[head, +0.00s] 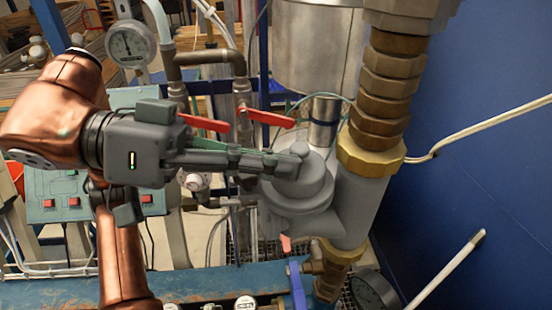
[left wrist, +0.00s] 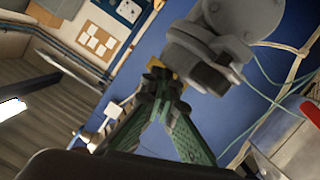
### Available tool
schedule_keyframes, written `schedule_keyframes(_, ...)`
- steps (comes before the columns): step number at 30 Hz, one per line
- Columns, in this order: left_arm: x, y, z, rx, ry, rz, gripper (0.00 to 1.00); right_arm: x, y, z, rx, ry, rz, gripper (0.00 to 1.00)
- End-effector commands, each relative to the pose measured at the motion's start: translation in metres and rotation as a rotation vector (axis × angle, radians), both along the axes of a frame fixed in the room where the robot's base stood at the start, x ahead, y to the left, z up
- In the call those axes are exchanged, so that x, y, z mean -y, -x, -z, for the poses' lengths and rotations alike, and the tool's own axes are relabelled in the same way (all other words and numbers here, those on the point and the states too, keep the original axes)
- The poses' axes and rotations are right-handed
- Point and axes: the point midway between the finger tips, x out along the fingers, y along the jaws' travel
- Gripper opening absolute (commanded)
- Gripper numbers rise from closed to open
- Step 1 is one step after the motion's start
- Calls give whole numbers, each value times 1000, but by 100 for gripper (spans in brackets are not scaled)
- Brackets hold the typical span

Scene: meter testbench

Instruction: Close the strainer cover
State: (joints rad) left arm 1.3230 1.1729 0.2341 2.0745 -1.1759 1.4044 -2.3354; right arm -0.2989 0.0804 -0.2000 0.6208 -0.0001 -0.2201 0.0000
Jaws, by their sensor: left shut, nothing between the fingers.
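The strainer is a grey cast body (head: 362,207) joined to the vertical pipe. Its cover (head: 302,182) is a round, stepped grey cap with a small knob, on the side branch left of the pipe. I cannot tell how tightly the cover sits. My left gripper (head: 272,163) comes in from the left, shut and empty, with its fingertips at the cover's upper left edge beside the knob. Contact is unclear. In the left wrist view the green fingers (left wrist: 164,88) converge just below a grey round part (left wrist: 236,18), apparently the strainer. My right gripper is out of view.
Red valve levers (head: 205,123) and a pressure gauge (head: 130,43) stand behind my left arm. A blue lever (head: 297,285) and a dark gauge (head: 374,291) are below the strainer. A thick brass-fitted pipe (head: 385,95) rises right of the cover. A blue wall (head: 480,160) closes the right side.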

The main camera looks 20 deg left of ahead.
Motion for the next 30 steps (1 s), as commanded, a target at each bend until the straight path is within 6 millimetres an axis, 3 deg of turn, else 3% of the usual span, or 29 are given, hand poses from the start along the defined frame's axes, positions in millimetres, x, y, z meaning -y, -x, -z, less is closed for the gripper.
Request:
schedule_keyframes(12, 1, 1, 1, -5, -10, 3, 0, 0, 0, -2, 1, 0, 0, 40)
schedule_keyframes(17, 0, 2, -18, -2, -6, 1, 0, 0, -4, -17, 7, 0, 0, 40)
schedule_keyframes(21, -2, 3, -45, 1, -1, -5, 0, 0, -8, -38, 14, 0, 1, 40)
schedule_keyframes(30, -56, 34, -55, -2, 1, -8, 0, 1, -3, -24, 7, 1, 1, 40)
